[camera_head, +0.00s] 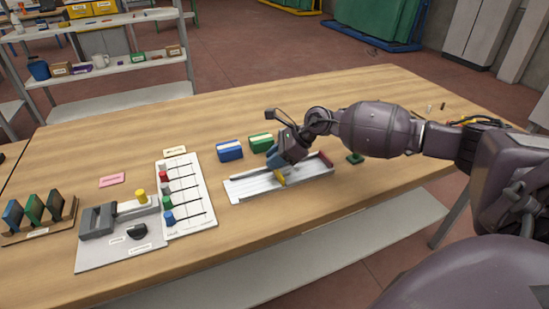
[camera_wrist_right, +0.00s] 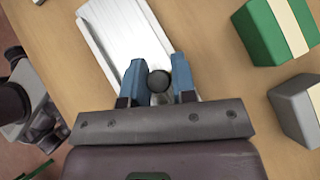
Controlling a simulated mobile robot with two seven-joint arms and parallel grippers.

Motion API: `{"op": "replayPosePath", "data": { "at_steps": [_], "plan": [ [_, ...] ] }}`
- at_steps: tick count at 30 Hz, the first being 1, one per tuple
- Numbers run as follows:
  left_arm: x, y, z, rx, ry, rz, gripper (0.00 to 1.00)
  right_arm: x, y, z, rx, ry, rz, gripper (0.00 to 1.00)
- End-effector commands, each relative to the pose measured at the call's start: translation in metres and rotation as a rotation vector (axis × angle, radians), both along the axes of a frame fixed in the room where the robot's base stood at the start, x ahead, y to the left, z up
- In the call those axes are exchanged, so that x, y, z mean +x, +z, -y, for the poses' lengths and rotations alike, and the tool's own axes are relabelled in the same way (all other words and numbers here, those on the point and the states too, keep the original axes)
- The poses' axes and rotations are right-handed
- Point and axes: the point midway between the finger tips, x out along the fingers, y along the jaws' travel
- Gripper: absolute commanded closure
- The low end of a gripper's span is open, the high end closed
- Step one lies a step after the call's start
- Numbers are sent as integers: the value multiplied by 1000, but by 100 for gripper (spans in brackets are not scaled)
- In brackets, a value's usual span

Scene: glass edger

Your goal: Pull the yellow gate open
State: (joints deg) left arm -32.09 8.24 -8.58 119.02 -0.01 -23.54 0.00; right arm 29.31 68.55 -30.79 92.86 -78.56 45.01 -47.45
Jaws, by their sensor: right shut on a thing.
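The yellow gate (camera_head: 279,178) stands across the near side of a silver metal channel (camera_head: 310,176) on the wooden table. Only a small yellow part of it shows below my right gripper (camera_head: 281,165). In the right wrist view, the blue fingers of my right gripper (camera_wrist_right: 158,85) are shut around a dark round knob (camera_wrist_right: 158,78), above the channel (camera_wrist_right: 115,35). The knob seems to belong to the gate, but the join is hidden. My left gripper is not in view.
A blue box (camera_head: 229,150) and a green box (camera_head: 261,142) stand behind the channel. A white board (camera_head: 202,217) with coloured knobs and a grey fixture (camera_head: 97,222) lie to the left. A small green block (camera_head: 355,158) lies right of the channel.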

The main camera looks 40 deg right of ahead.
Motion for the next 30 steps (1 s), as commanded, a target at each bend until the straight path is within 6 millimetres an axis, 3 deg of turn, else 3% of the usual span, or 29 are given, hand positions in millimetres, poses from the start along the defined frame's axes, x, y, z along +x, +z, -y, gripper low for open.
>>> {"op": "replayPosePath", "data": {
  "at_steps": [9, 15, 28, 29, 30],
  "plan": [
    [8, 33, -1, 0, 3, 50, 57, -39, 7, -9, 2, 0, 1, 100],
    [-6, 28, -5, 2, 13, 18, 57, -62, 4, -15, 2, -1, -1, 100],
    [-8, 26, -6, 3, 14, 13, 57, -68, 0, -17, 2, -1, -3, 100],
    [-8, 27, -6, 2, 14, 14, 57, -68, 0, -17, 2, 0, -3, 70],
    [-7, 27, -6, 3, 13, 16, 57, -68, 0, -17, 2, -1, -3, 64]
  ]
}}
